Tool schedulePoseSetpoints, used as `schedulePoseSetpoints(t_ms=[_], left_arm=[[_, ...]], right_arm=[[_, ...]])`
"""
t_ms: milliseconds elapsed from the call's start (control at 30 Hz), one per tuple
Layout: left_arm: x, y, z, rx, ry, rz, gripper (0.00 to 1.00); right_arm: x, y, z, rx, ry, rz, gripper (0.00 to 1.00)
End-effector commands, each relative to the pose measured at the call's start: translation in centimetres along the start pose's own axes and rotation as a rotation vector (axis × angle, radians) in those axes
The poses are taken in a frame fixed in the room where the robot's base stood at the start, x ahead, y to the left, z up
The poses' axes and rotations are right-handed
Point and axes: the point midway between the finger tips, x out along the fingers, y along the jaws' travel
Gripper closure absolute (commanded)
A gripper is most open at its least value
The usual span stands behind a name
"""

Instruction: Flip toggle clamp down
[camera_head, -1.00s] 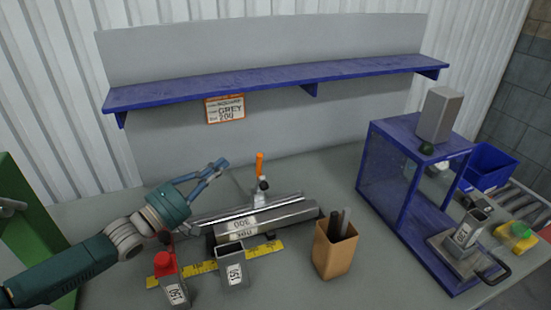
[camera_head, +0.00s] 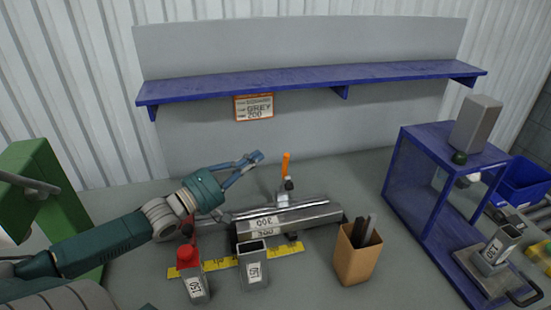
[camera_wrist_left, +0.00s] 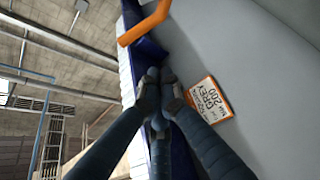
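The toggle clamp (camera_head: 286,184) stands behind the metal bars on the bench, with its orange handle upright. The handle (camera_wrist_left: 146,22) also shows at the top of the left wrist view. My left gripper (camera_head: 259,156) is just left of the handle, at about its height in the head view, and appears apart from it. Its fingertips (camera_wrist_left: 160,76) come together in the left wrist view, with nothing between them. My right gripper is in neither view.
A yellow ruler (camera_head: 285,248) lies there. A blue shelf (camera_head: 310,77) is behind; a blue frame (camera_head: 411,185) stands right.

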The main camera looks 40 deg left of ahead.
Motion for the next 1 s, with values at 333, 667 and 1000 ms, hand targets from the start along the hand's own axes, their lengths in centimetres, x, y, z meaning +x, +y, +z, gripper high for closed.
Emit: schedulePoseSetpoints(t_ms=[333,667,1000], left_arm=[[4.5,0.2,-0.1,0.001,0.001,0.005,1.0],[7.6,0.2,-0.1,0.001,0.001,0.003,1.0],[5.1,0.1,2.9,-0.002,-0.001,-0.001,1.0]], right_arm=[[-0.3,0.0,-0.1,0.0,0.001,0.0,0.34],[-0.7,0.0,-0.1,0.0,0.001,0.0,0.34],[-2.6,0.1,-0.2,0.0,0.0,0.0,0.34]])
